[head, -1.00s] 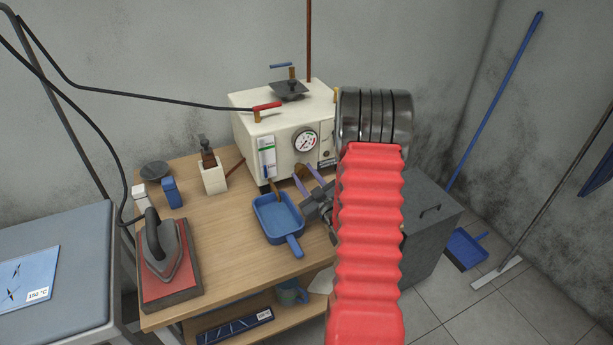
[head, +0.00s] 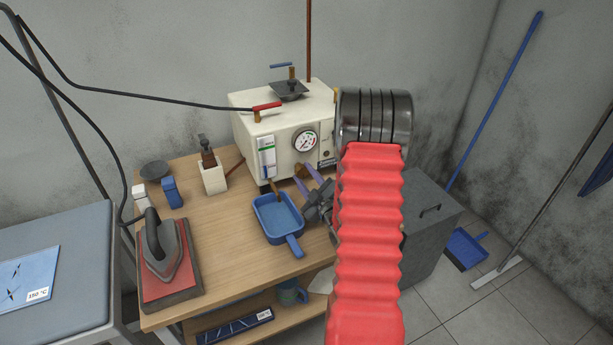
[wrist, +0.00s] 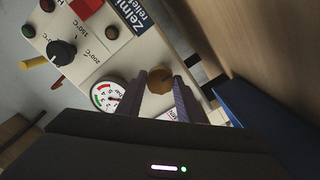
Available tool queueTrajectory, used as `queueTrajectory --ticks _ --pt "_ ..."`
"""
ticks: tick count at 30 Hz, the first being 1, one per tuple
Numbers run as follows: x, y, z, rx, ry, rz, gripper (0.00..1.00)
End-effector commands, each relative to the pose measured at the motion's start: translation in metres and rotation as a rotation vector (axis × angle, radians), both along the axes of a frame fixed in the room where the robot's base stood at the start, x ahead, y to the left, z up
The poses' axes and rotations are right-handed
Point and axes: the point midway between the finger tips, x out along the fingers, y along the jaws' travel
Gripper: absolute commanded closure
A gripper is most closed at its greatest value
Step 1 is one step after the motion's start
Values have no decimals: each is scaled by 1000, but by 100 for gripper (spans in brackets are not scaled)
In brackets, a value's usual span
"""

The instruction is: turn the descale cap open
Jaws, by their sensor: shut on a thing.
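The descale cap is a round brass knob (wrist: 159,82) low on the front of the cream boiler (head: 283,125). In the wrist view it sits between the two purple-grey fingers of my gripper (wrist: 167,84), which are shut on it. In the head view my gripper (head: 308,179) is at the lower front of the boiler, above the table. The cap is small there and partly hidden by the fingers. My red arm sleeve covers the boiler's right side. I cannot tell how far the cap is turned.
A blue dustpan-like tray (head: 276,217) lies just below my gripper. The pressure gauge (wrist: 108,95) and black dial (wrist: 61,52) are on the boiler's front. An iron (head: 162,250) stands on the table's left. A grey cabinet (head: 425,230) stands to the right.

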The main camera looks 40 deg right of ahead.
Motion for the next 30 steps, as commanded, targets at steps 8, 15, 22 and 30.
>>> queueTrajectory --ticks 8,15,22,30 --pt "-1 1 -4 7 10 0 50" --pt "-1 1 -2 5 5 -1 48" --pt "-11 2 -2 3 4 -2 48" --pt "-49 13 -2 5 5 -4 48"
